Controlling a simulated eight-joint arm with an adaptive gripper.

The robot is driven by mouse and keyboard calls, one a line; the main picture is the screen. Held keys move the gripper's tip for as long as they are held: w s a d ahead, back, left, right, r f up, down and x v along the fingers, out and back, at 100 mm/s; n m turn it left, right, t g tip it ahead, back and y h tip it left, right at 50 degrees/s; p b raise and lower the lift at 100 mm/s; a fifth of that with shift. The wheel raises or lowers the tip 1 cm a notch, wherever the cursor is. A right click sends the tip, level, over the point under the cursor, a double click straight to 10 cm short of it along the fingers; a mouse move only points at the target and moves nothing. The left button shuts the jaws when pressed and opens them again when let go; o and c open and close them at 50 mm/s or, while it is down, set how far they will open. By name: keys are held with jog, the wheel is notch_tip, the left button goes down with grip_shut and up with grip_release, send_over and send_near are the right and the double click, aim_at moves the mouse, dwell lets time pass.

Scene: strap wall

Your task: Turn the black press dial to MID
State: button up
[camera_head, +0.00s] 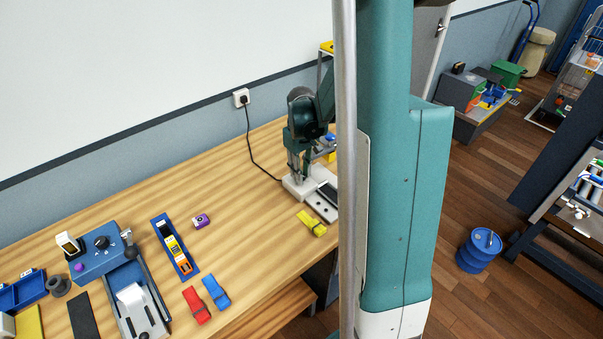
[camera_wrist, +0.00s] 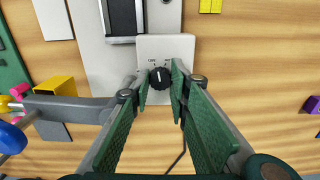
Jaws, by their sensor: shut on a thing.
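The black press dial (camera_wrist: 159,78) has a white pointer mark that points roughly up in the wrist view. It sits on a pale panel (camera_wrist: 180,44) with small printed labels above the dial, too small to read surely. My gripper (camera_wrist: 161,84) has its green-padded fingers on either side of the dial, shut on it. In the head view my gripper (camera_head: 297,176) reaches down to the white base (camera_head: 322,205) of the press; the dial is hidden there.
A blue machine (camera_head: 90,262) with its own black knob stands at the left of the wooden bench (camera_head: 255,235). A yellow clip (camera_head: 311,223), red clip (camera_head: 196,305) and blue clip (camera_head: 216,292) lie loose. A grey bar and a yellow block (camera_wrist: 55,87) are left of my fingers.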

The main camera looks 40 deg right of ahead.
jog(key=o, duration=0.9)
jog(key=shift+r, duration=0.1)
notch_tip(320, 180, up, 12)
dwell(0.6)
dwell(0.5)
